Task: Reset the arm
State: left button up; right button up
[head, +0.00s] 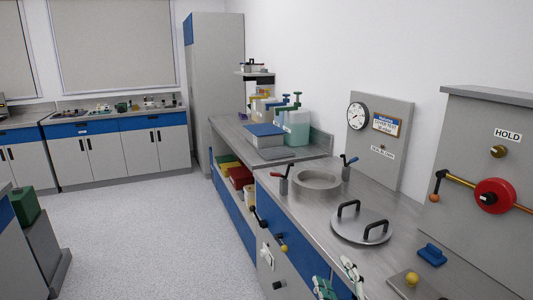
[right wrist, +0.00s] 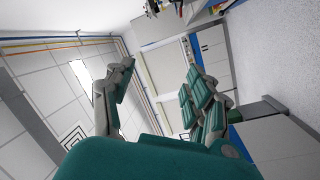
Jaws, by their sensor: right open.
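My right gripper (head: 338,277) shows at the bottom edge of the head view, in front of the steel counter (head: 310,205). Its green and grey fingers also fill the right wrist view (right wrist: 160,85). They are spread wide apart, with nothing between them. The rest of my right arm is out of the head view. My left gripper is in neither view.
A round lid with two black handles (head: 362,226) lies on the counter beside a round chamber opening (head: 317,179). A HOLD panel (head: 485,160) stands right. Open floor (head: 150,230) lies left.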

jog(key=s+d+f+m+g+h, duration=0.25)
jog(key=s+f+m+g, duration=0.2)
jog(key=f, duration=0.35)
jog(key=s+d+f+m+g+h, duration=0.1)
jog(key=s+d+f+m+g, duration=0.2)
jog(key=s+f, duration=0.4)
jog(key=s+f+m+g, duration=0.3)
jog(key=s+f+g, duration=0.5)
jog(key=s, duration=0.7)
jog(key=s+f+g+b, duration=0.1)
jog(key=s+f+b, duration=0.1)
jog(key=f, duration=1.5)
jog(key=s+f+b, duration=0.1)
jog(key=f+b, duration=0.1)
jog(key=f, duration=1.5)
jog(key=s+d+f+b, duration=0.1)
jog(key=s+d+f, duration=0.1)
jog(key=s+f, duration=0.6)
jog(key=s+d+f+g+b, duration=0.1)
jog(key=s+f, duration=0.6)
jog(key=shift+s+d+f, duration=0.35)
jog(key=shift+f, duration=0.05)
jog(key=shift+n, duration=0.25)
